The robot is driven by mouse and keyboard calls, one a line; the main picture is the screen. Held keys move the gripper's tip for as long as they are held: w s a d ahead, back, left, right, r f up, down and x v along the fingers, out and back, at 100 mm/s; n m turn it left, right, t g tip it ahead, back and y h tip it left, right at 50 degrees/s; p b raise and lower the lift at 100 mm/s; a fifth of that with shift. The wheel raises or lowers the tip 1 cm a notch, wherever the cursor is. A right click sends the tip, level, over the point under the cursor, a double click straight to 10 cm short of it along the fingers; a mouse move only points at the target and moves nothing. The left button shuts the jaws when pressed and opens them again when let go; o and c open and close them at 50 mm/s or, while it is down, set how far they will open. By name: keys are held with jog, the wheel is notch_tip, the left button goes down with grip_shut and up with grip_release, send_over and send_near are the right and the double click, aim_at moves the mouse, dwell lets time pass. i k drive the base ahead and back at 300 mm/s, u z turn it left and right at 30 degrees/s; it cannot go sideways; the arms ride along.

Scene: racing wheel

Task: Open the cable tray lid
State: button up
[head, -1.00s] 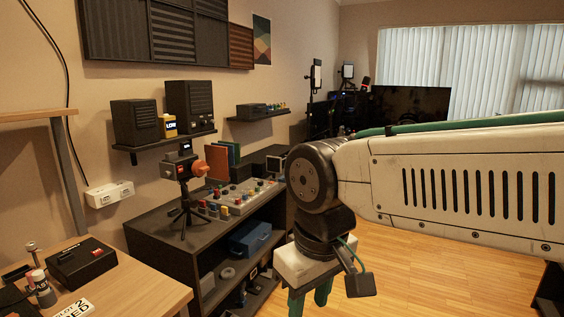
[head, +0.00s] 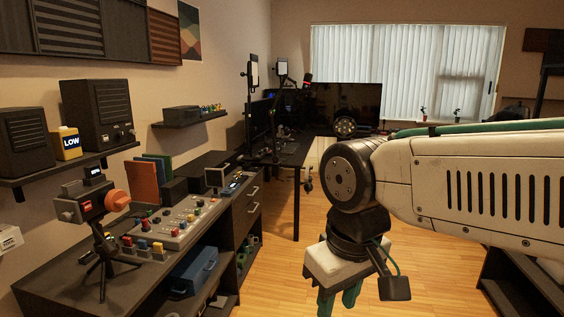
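I cannot make out a cable tray or its lid in the head view. A dark desk (head: 297,158) with monitors stands at the back, and a round wheel-like thing (head: 345,127) shows in front of the wide dark screen (head: 350,98). My gripper (head: 339,300) hangs down at the bottom centre over the wood floor, well short of that desk. Its green fingers are partly cut off by the frame edge, so I cannot tell how far apart they are. Nothing shows in it.
A dark cabinet (head: 65,272) along the left wall bears a mixer board (head: 175,223) and a small camera on a tripod (head: 97,215). Wall shelves hold speakers (head: 100,113). A dark unit (head: 520,283) stands at the lower right. Open wood floor (head: 275,240) lies between.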

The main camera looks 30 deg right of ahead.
aim_at(224, 160)
jog(key=z, duration=0.7)
jog(key=i, duration=1.15)
jog(key=z, duration=0.4)
jog(key=i, duration=1.5)
jog(key=u, duration=0.95)
jog(key=i, duration=0.9)
jog(key=u, duration=0.6)
